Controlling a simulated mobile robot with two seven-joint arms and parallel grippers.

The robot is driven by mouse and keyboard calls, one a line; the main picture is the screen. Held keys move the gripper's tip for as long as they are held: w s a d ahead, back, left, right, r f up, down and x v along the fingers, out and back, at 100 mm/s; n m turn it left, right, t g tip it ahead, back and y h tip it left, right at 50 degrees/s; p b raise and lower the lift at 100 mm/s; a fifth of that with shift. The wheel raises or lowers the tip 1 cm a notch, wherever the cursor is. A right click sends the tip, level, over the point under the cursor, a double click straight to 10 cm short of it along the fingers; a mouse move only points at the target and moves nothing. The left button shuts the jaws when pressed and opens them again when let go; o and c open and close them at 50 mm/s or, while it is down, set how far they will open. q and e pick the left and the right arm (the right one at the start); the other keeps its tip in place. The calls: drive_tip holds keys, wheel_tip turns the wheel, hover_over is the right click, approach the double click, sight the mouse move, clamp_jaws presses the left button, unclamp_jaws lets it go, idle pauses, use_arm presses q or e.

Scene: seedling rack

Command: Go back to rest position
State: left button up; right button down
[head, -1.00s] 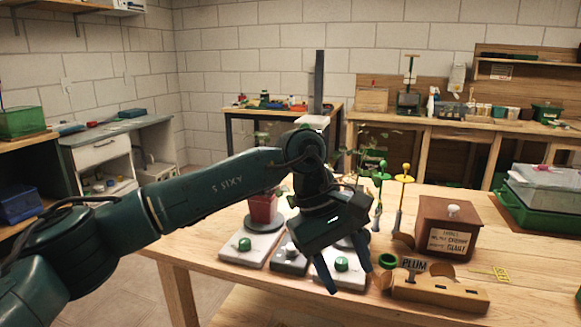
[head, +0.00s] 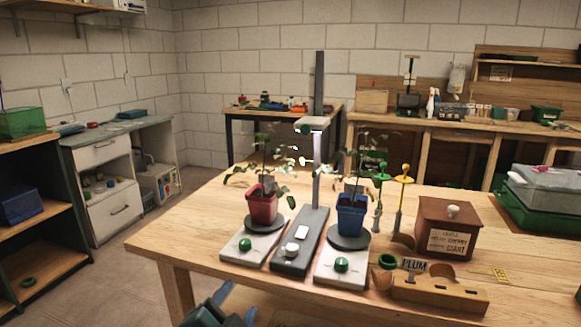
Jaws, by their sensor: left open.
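My left gripper (head: 236,303) shows at the bottom edge of the head view, low in front of the wooden table (head: 190,238). Its jaws are open and empty, and the rest of that arm is out of frame. My right gripper is not in view. On the table, a red pot (head: 263,208) with a seedling stands on the left round platform, and a blue pot (head: 351,218) with a seedling stands on the right one. A grey stand with an upright post (head: 318,165) is between them. The gripper is apart from all of these.
A brown wooden box (head: 447,230) and a wooden holder labelled PLUM (head: 437,291) stand at the table's right. Green (head: 379,190) and yellow (head: 400,195) tools stand upright behind them. The table's left end is bare.

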use_arm(q)
drive_tip(key=s+a+f+n+g+y, duration=0.1)
drive_tip(key=s+a+f+n+g, duration=0.25)
drive_tip(key=s+f, duration=0.35)
drive_tip(key=s+a+f+n+g+y, duration=0.1)
drive_tip(key=s+a+f+n+g, duration=0.3)
drive_tip(key=s, duration=0.6)
drive_tip(key=s+a+f+n+g+y, duration=0.1)
drive_tip(key=s+a+f+n+g, duration=0.25)
drive_tip(key=s+f+g, duration=0.35)
drive_tip(key=w+d+r+m+t+h+p, duration=0.1)
drive_tip(key=w+d+r+t+p, duration=0.1)
drive_tip(key=r+p, duration=0.4)
drive_tip(key=w+d+r+m+t+h+p, duration=0.1)
drive_tip(key=r+t+p, duration=0.5)
drive_tip(key=p, duration=0.6)
drive_tip(key=w+d+t+h, duration=0.1)
drive_tip(key=w+d, duration=0.1)
drive_tip(key=d, duration=0.1)
drive_tip(key=shift+w+r+h, duration=0.15)
drive_tip(key=shift+r+h, duration=0.15)
drive_tip(key=shift+r, duration=0.05)
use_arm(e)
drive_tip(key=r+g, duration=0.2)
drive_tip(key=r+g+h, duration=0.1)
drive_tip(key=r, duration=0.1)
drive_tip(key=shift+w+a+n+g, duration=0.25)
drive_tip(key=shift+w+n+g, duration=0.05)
use_arm(q)
drive_tip(key=shift+d+f, duration=0.1)
